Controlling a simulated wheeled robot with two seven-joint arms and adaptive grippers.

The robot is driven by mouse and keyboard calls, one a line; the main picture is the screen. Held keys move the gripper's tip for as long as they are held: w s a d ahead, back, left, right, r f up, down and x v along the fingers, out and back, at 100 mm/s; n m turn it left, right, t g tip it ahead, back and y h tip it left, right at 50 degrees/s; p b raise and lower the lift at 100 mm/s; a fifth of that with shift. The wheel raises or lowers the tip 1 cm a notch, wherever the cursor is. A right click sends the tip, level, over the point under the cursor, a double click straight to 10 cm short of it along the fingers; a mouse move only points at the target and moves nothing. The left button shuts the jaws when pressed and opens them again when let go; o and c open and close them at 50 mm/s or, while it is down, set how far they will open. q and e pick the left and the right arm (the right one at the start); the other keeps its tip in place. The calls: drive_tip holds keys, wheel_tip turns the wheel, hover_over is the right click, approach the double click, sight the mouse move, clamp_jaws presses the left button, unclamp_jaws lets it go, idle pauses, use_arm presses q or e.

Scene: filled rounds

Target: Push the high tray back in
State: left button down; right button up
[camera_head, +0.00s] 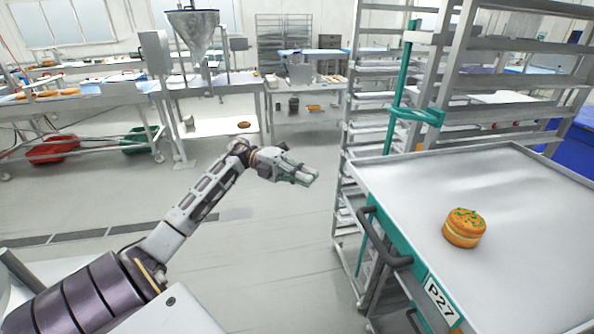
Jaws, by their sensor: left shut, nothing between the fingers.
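The high tray (400,187) is a wide, pale metal tray at the right, sticking out of a metal rack (445,85). Its near left side has a green edge, a dark handle (384,238) and a label reading P27 (442,301). A round orange filled bun (464,228) with green bits on top sits on the tray. My left gripper (312,176) is shut and empty, in the air to the left of the tray and apart from it. My right gripper is not in view.
A green upright post with a clasp (415,115) stands at the rack's front. Work tables with food, a metal hopper (195,32) and red (54,148) and green tubs are farther back at the left. The floor (270,240) between my left arm and the rack is clear.

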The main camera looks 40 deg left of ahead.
sight(430, 167)
use_arm(q)
drive_tip(key=w+d+p, duration=0.2)
drive_tip(key=w+d, duration=0.1)
drive_tip(key=d, duration=0.4)
drive_tip(key=shift+w+d+p, duration=0.35)
drive_tip(key=shift+w+p, duration=0.05)
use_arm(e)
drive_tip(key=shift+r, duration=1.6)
use_arm(q)
drive_tip(key=shift+w, duration=0.15)
